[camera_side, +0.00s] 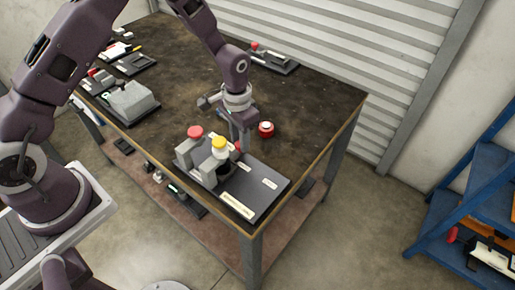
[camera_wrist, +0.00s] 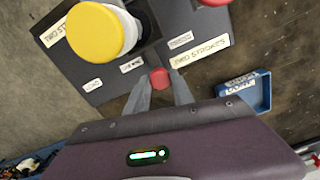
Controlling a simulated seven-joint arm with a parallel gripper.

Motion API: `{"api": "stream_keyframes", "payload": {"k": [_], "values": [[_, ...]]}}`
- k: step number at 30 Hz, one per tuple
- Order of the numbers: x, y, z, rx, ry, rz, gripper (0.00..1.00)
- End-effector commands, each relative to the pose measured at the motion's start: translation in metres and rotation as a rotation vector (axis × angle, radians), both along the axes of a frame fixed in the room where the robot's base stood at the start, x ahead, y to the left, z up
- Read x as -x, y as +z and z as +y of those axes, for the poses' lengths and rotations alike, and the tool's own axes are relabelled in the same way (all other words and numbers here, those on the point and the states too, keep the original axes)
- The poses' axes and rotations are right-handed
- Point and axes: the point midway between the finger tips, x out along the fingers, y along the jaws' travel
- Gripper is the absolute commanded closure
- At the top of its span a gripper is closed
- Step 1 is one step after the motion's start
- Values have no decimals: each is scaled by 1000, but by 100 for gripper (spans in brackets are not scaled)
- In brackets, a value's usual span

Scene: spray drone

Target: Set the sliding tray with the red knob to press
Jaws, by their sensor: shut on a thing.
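A dark board (camera_side: 258,190) with a grey press-like fixture stands at the table's front corner. The fixture carries a red top (camera_side: 195,132) and a yellow-capped piece (camera_side: 219,142). The yellow cap (camera_wrist: 95,32) is large in the wrist view. My gripper (camera_side: 238,143) reaches down behind the yellow-capped piece. In the wrist view, the fingers of my gripper (camera_wrist: 160,86) are shut on a small red knob (camera_wrist: 160,77); it also shows beside the fingers in the side view (camera_side: 237,147). The sliding tray is mostly hidden, and I cannot tell its position.
A red round button (camera_side: 266,129) sits on the table to the right of my gripper. A blue tray (camera_wrist: 262,94) is at the right in the wrist view. The table's middle is clear; other fixtures stand at the back and left.

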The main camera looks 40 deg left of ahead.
Motion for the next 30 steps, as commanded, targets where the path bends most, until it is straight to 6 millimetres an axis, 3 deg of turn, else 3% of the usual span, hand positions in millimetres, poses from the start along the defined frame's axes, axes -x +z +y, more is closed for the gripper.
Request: {"api": "stream_keyframes", "payload": {"k": [6, 12, 18, 30], "values": [[-1, 1, 46, 0, 4, -2, 100], [-1, 1, 73, -1, 2, -2, 100], [-1, 1, 85, -1, 1, -1, 100], [-1, 1, 91, -6, 2, -2, 100]]}}
